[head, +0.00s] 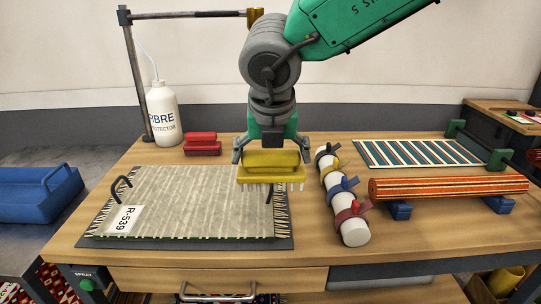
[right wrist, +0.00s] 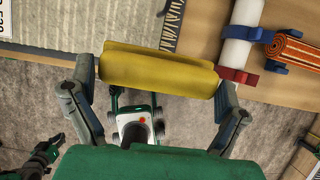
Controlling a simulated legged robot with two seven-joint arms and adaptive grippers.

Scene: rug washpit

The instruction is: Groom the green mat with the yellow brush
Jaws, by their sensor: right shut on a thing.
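The yellow brush (head: 271,168) has pale bristles pointing down. My right gripper (head: 271,155) is shut on it and holds it over the right edge of the mat; whether the bristles touch is unclear. In the right wrist view the brush (right wrist: 158,66) spans between the fingers of my right gripper (right wrist: 160,88). The mat (head: 180,200) looks grey-beige rather than green, with a thin green front edge, fringed sides and a tag R-539. It lies flat on a dark board (head: 190,243). What seems to be my left gripper (right wrist: 45,155) shows small and dark at lower left in the wrist view.
A white bottle (head: 163,112), a metal stand (head: 136,80) and red brushes (head: 202,144) stand behind the mat. A white roll with coloured straps (head: 342,195) lies right of it. Farther right are a striped mat (head: 418,152) and an orange striped roll (head: 448,187).

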